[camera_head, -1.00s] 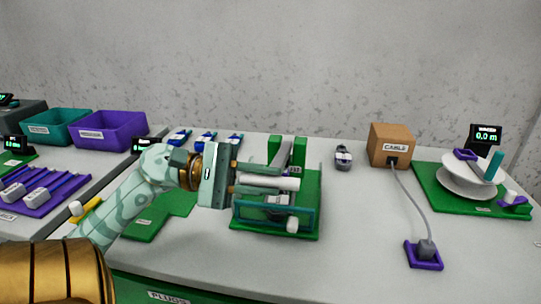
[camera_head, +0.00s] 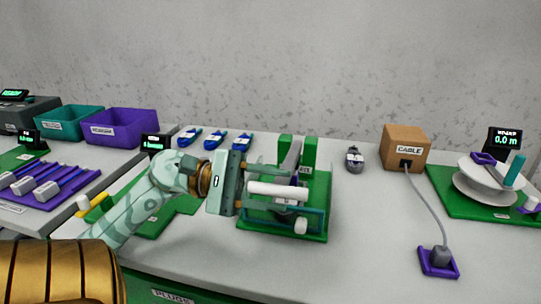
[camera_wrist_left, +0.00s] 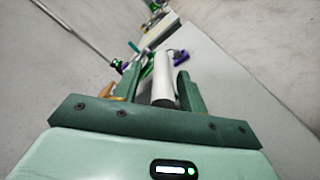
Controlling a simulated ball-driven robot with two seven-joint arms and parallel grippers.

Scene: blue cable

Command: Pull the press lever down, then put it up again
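The press (camera_head: 310,150) stands on a green base, with two green posts at its back and a grey arm between them. Its lever's white bar (camera_head: 285,189) lies roughly level across the front of the press. My left gripper (camera_head: 262,188) comes from the left, with one finger above the bar and the other below it. In the left wrist view the white bar (camera_wrist_left: 163,80) runs between the two green fingers (camera_wrist_left: 158,88). A gap shows on the bar's left side; the right finger is close to it. My right gripper is not in view.
A teal guard frame with a white knob (camera_head: 300,225) is at the press's front. Blue plugs (camera_head: 215,139) lie behind; bins (camera_head: 120,127) are left.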

